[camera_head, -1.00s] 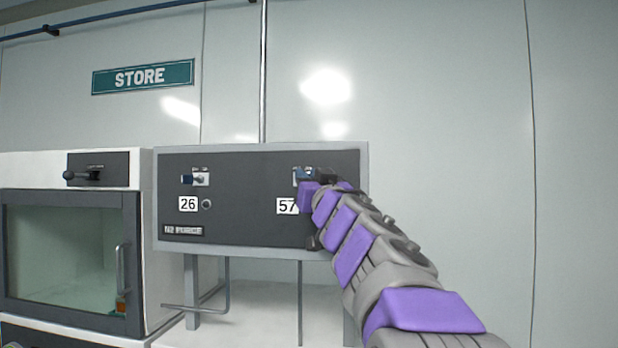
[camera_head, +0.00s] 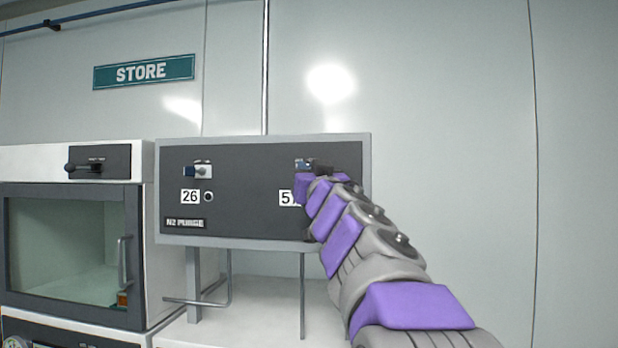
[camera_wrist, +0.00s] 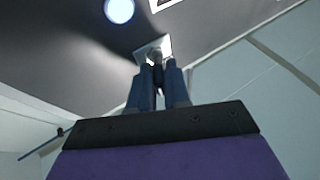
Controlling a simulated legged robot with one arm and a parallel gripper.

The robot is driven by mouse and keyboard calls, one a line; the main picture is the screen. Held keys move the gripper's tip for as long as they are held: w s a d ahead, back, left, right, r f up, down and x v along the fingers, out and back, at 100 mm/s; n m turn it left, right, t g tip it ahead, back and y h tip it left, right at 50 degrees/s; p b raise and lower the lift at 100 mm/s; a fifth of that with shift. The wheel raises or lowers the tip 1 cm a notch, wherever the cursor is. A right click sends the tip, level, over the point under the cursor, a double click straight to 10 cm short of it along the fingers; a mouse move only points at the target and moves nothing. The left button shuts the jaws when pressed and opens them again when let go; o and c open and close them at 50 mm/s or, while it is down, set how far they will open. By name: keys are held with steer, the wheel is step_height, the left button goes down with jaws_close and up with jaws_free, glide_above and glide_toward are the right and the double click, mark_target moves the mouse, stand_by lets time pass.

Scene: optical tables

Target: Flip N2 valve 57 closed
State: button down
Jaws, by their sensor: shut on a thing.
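N2 valve 57 (camera_head: 302,163) is on the right of the dark N2 purge panel (camera_head: 250,185), above its number label (camera_head: 286,198). The label is partly hidden by my arm. My gripper (camera_head: 318,169) is at the valve, with my purple and grey arm reaching up from the lower right. In the wrist view, my gripper's blue-grey fingers (camera_wrist: 158,84) are close together on the valve's handle, just below its light mounting plate (camera_wrist: 154,48). The handle is mostly hidden between the fingers, so its angle is unclear.
Valve 26 (camera_head: 197,171) with its blue handle is on the panel's left, above its label (camera_head: 190,197). A glass-fronted oven (camera_head: 72,250) stands left of the panel. A STORE sign (camera_head: 144,72) hangs above. The wall to the right is clear.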

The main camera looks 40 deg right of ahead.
steer(key=shift+w+a+m+g+h+b, duration=0.25)
steer(key=shift+m+g+h+b, duration=0.9)
steer(key=shift+h, duration=0.4)
steer(key=shift+w+a+m+g+h+b, duration=0.1)
steer(key=shift+a+m+g+h+b, duration=0.15)
steer(key=shift+m+g+h+b, duration=0.9)
steer(key=shift+w+a+m+g+h+b, duration=0.25)
steer(key=shift+m+g+h+b, duration=0.55)
steer(key=shift+g+h+b, duration=0.85)
steer(key=shift+h+p, duration=0.35)
steer(key=shift+p, duration=0.05)
steer(key=shift+w+a+r+m+g+h+p, duration=0.1)
steer(key=shift+m+g+h+p, duration=0.2)
steer(key=shift+m+g+h, duration=0.35)
steer(key=shift+w+a+r+m+g+h+p, duration=0.1)
steer(key=shift+m+g+h+p, duration=0.2)
steer(key=shift+g, duration=0.5)
steer(key=shift+w+f+m, duration=0.1)
steer(key=shift+w+m, duration=0.05)
steer(key=shift+m, duration=0.1)
steer(key=shift+g+h+p, duration=0.25)
steer(key=shift+g+p, duration=0.15)
steer(key=shift+g, duration=0.2)
steer(key=shift+w+a+m+g+h+p, duration=0.15)
steer(key=shift+m+g+h+p, duration=0.15)
steer(key=shift+m+g+p, duration=0.6)
steer(key=shift+w+d+m+g+h+p, duration=0.15)
steer(key=shift+m+g+h+p, duration=0.2)
steer(key=shift+g+p, duration=0.95)
steer(key=shift+a, duration=0.1)
